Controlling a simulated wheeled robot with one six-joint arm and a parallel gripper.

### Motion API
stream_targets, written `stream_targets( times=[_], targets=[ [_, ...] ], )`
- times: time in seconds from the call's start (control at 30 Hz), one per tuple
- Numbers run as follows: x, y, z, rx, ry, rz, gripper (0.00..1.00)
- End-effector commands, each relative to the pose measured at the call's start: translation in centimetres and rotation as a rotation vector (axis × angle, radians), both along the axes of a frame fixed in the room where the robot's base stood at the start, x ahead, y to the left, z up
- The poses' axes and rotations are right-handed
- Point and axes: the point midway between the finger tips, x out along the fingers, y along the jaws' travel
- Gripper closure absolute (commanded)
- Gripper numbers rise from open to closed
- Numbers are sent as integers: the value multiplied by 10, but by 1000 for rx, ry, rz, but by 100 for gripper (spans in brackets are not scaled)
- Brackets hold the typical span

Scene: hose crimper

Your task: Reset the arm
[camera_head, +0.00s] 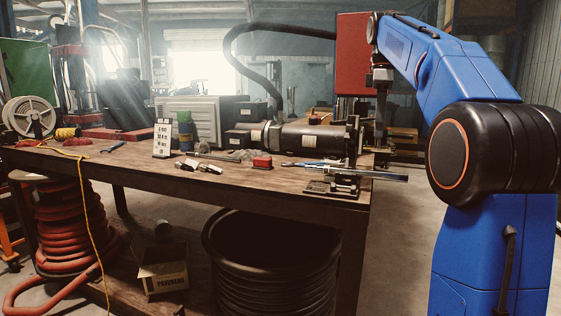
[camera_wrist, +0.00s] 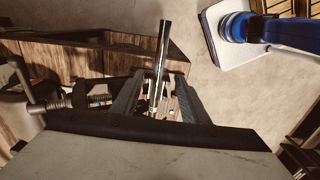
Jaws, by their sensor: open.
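My blue arm (camera_head: 470,75) reaches over from the right in the head view. My gripper (camera_head: 381,140) points down at the right end of the workbench, above a shiny metal bar (camera_head: 385,176) that sticks out past the bench edge. In the wrist view, my gripper (camera_wrist: 157,100) is open, with two dark fingers apart. A shiny metal tube (camera_wrist: 161,55) shows between the fingers, apparently the same bar. I cannot tell whether the fingers touch it. The lower half of the wrist view is filled by a pale surface with a dark edge.
The wooden workbench (camera_head: 120,165) carries a black motor-like cylinder (camera_head: 310,139), a vise-like clamp (camera_head: 340,183), a red block (camera_head: 262,162) and a white card (camera_head: 162,138). A black coiled hose (camera_head: 270,285) stands below. The floor right of the bench is clear up to my base.

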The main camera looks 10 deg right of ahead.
Motion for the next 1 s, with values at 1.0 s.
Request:
stream_targets(
  times=[1.0],
  targets=[
    [-182,122,-191,51,-258,-603,59]
  ],
)
